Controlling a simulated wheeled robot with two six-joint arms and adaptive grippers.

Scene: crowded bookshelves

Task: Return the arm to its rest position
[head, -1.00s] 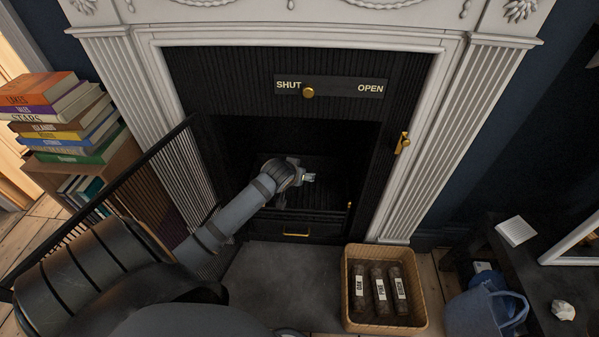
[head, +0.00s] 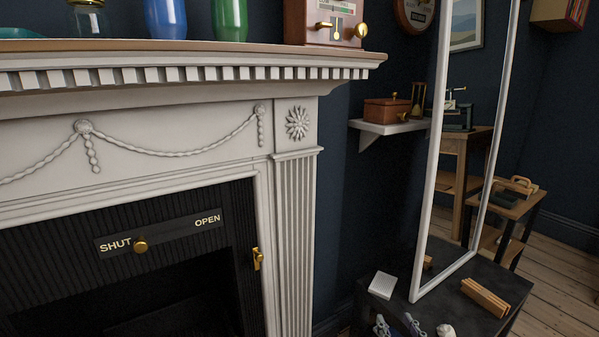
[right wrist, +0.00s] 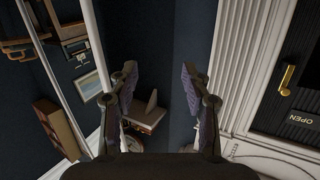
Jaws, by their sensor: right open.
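My right gripper (head: 398,326) shows only as fingertips at the bottom edge of the head view, in front of the dark low table. In the right wrist view my right gripper (right wrist: 156,88) is open, with purple-padded fingers apart and nothing between them. The rest of my right arm is out of the head view. My left arm and gripper are not in view.
The white fireplace surround (head: 294,235) stands at left, with jars on its mantel. Its brass slider knob (head: 140,246) sits by SHUT. A white wall shelf (head: 385,127) holds a wooden box.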

